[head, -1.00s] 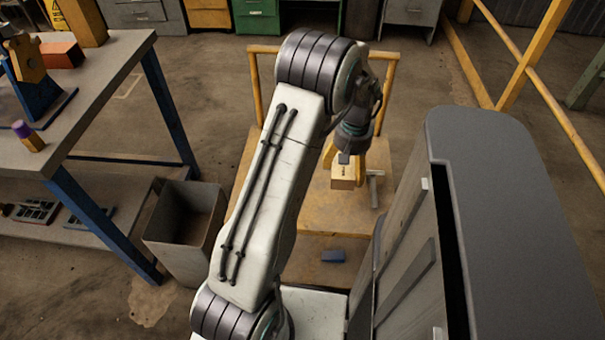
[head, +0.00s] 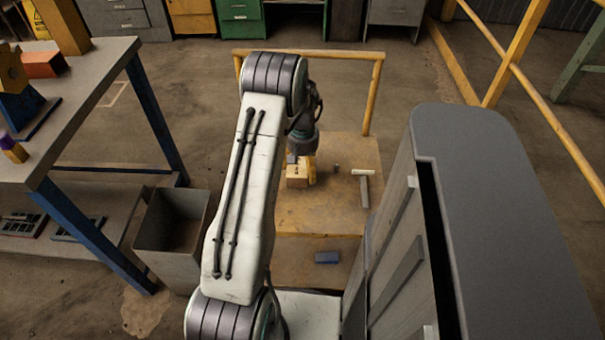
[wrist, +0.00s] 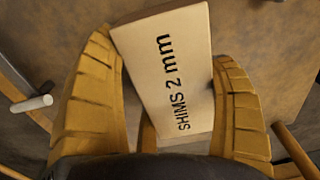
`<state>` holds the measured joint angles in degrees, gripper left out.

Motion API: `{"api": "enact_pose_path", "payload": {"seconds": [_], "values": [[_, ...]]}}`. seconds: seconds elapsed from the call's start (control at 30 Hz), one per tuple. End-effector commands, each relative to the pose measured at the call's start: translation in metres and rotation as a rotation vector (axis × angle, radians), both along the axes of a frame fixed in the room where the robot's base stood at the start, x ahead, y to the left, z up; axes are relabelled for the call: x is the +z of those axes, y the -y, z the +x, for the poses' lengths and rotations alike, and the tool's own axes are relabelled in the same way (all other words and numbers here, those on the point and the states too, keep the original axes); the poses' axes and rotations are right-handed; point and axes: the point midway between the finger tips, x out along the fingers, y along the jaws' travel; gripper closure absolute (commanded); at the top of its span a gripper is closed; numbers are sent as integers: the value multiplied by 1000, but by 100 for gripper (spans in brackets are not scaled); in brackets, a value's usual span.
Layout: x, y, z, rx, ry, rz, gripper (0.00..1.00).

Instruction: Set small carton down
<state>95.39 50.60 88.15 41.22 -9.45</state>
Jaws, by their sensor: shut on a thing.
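The small carton (head: 297,181) is a tan box, seen in the head view low over or on the wooden top of a yellow-railed cart (head: 345,215); I cannot tell whether it touches. In the wrist view the carton (wrist: 168,70) shows black print "SHIMS 2 mm". My gripper (head: 299,168) points down at the cart top. Its two yellow ribbed fingers, seen in the wrist view (wrist: 165,95), are shut on the carton from both sides.
A T-shaped piece with a white bar (head: 363,180) and a small dark piece (head: 336,168) are right of the carton. A blue block (head: 327,257) lies on the cart's nearer, lower part. A grey bin (head: 172,230) and workbench (head: 85,100) stand left; a grey cabinet (head: 490,220) stands right.

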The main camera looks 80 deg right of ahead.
Motion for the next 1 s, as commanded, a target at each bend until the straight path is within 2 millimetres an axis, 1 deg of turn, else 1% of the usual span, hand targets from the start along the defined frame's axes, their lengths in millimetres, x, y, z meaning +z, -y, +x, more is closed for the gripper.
{"api": "enact_pose_path", "payload": {"seconds": [0.2, 0.3, 0.6, 0.73, 0.77, 0.93, 1.0], "values": [[-25, -1, 0, 0, 0, 2, 56], [-34, 0, 0, 0, 0, 1, 56], [-35, 0, 0, 0, 0, -1, 56], [-39, 0, 0, 0, 0, -1, 56], [-38, 0, 0, 0, 0, 1, 16], [-38, -1, 0, 0, 0, 1, 1], [-38, -1, 0, 0, 0, 1, 0]]}}
